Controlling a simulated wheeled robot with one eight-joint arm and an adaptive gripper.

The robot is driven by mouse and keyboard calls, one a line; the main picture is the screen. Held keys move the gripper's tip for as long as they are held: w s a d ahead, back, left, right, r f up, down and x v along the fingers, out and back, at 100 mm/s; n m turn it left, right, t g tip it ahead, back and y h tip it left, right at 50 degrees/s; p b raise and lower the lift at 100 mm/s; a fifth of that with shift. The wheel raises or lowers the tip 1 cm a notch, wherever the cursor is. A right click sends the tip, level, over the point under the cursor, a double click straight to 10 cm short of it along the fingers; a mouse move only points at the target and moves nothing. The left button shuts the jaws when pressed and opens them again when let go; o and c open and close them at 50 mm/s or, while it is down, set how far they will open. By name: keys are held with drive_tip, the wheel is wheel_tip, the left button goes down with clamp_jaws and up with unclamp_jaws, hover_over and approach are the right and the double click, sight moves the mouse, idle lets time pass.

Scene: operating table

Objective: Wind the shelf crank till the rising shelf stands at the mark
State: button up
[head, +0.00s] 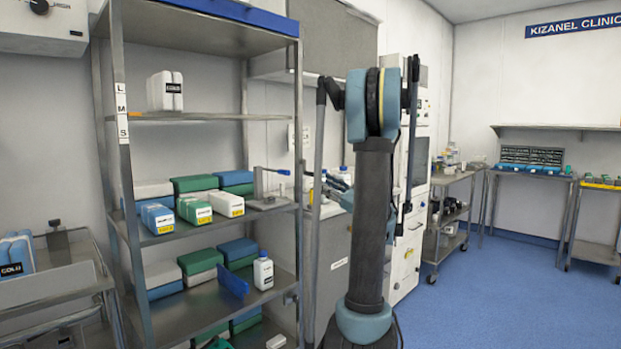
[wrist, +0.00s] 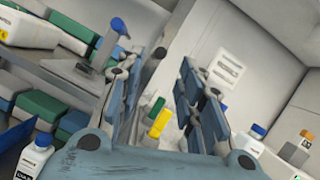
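A shelf rack stands at the left in the head view. Its upper shelf (head: 215,117) carries two white bottles or cartons and has a small orange marker (head: 134,114) at its front left edge. Letters L, M, S (head: 122,108) run down the left post; the marker is near the M and S labels. A grey fixture with a blue handle (head: 285,172), which looks like the crank, stands on the middle shelf's right end. It also shows in the wrist view (wrist: 118,26), left of my gripper (wrist: 172,62). My gripper is open, apart from the handle, with nothing between its fingertips.
Green, white and blue boxes (head: 195,209) fill the middle shelf (head: 165,236). A white bottle (head: 263,271) stands on the shelf below. The rack's right post (head: 299,130) is close to the handle. Blue floor (head: 480,290) is clear at the right.

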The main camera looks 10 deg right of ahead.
sight(310, 174)
drive_tip(key=x, duration=0.8)
drive_tip(key=shift+w+a+r, duration=0.15)
drive_tip(key=shift+w+a, duration=0.05)
drive_tip(key=shift+w, duration=0.05)
clamp_jaws()
